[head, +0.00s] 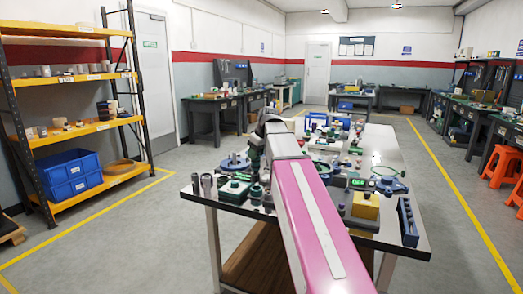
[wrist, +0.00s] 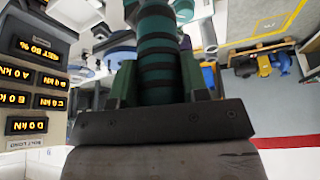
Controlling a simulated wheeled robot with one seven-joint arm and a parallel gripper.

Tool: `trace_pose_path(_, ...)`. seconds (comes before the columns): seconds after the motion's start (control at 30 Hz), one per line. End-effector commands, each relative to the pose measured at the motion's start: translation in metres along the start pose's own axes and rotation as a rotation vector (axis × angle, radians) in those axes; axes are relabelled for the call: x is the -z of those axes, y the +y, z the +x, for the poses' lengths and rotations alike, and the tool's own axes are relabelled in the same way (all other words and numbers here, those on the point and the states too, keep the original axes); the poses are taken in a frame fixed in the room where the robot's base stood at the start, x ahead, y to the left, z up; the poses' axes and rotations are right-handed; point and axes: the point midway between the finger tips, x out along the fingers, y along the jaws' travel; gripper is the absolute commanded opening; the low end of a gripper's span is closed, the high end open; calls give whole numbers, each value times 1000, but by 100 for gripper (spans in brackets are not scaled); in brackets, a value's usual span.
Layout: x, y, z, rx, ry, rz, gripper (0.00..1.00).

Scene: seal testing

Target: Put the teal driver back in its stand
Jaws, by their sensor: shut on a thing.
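The teal driver (wrist: 157,50) fills the upper middle of the wrist view, with dark bands around its teal body. My gripper (wrist: 157,85) is shut on it, with a dark green finger on each side. The ends of the driver are cut off or hidden. In the head view my pink arm covers the middle of the table and the driver cannot be made out. A dark blue block with holes (head: 407,222) stands at the table's right front edge; I cannot tell whether it is the driver's stand.
The table (head: 375,140) is crowded on both sides of my arm. A panel with amber readouts (wrist: 38,75) is at the left of the wrist view. A yellow block (head: 365,206) sits near the right front. Grey cylinders (head: 206,184) stand at the left edge.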

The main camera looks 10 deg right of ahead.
Motion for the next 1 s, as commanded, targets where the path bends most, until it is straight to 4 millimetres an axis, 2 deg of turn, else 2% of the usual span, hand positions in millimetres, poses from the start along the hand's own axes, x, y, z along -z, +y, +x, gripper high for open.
trace_pose_path(0.27, -2, 0, 6, 0, 1, 0, 13)
trace_pose_path(0.73, -15, 0, 36, 0, 1, 0, 13)
trace_pose_path(1.0, -16, 0, 39, 0, 1, 0, 13)
